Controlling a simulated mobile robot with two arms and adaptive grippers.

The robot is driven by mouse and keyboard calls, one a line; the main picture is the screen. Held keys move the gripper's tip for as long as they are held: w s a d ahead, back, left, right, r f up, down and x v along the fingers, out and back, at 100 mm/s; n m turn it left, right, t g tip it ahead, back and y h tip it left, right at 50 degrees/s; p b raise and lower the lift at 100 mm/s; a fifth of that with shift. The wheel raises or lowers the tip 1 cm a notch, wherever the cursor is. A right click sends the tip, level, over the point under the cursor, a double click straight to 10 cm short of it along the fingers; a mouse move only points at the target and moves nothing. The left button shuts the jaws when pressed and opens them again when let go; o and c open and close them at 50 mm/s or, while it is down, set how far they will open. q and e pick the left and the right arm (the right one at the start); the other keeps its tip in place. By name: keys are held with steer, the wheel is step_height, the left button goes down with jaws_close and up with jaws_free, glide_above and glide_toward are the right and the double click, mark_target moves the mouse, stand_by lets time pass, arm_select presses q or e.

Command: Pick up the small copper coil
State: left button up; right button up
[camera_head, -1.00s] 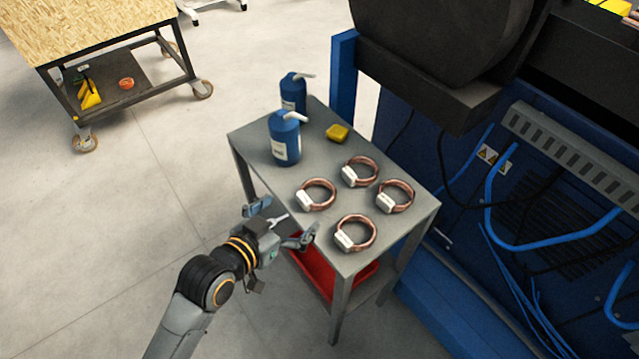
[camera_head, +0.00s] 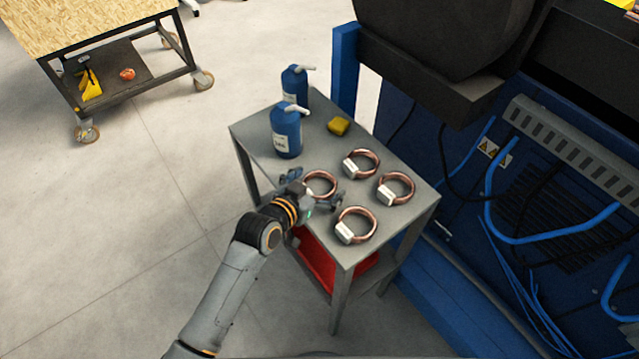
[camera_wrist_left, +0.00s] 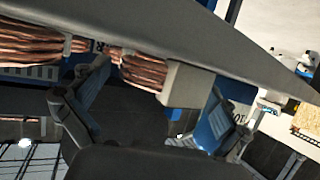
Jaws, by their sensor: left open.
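Several copper coils with white tags lie on the grey table: a left coil (camera_head: 331,176), a front coil (camera_head: 372,225), a right coil (camera_head: 411,187) and a back coil (camera_head: 374,157). They look similar in size, so I cannot tell which is the small one. My left gripper (camera_head: 312,188) is open at the left coil, its fingers spread to either side and partly hiding it. In the left wrist view a coil (camera_wrist_left: 143,73) with a white tag shows between the open fingers, and another coil (camera_wrist_left: 30,42) is beyond the left finger. My right gripper is not in view.
Two blue bottles (camera_head: 286,137) and a yellow object (camera_head: 338,126) stand on the back part of the table (camera_head: 262,128). A red bin (camera_head: 318,262) is below. A blue machine (camera_head: 470,190) stands close on the right. Open floor lies to the left.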

arm_select(q)
steer(key=c, duration=1.2)
steer(key=shift+r, duration=0.1)
